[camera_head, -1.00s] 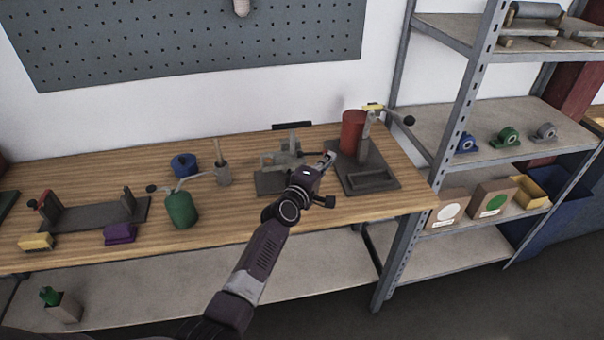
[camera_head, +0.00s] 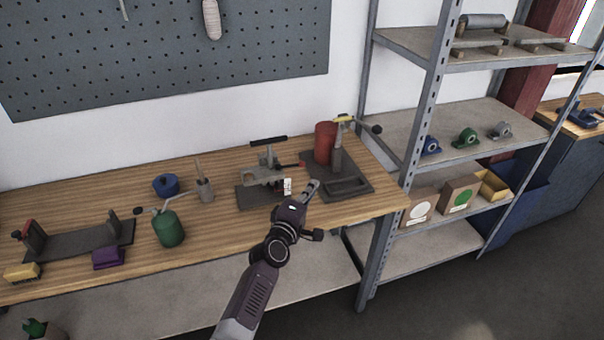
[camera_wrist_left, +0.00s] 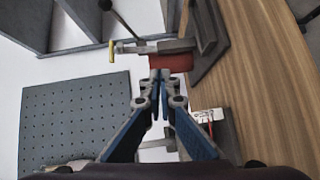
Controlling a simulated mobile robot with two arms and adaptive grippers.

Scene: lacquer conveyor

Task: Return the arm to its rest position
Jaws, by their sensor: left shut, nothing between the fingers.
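A toggle-clamp fixture (camera_head: 262,178) with a small white tag (camera_head: 287,186) lies just left of the gripper. My right gripper is in neither view.
On the bench to the left are a green oil can (camera_head: 168,229), a blue pot (camera_head: 166,185), a brush holder (camera_head: 205,189) and a purple block (camera_head: 108,257). A metal shelf (camera_head: 455,134) with bearings and boxes stands at right. Floor in front is clear.

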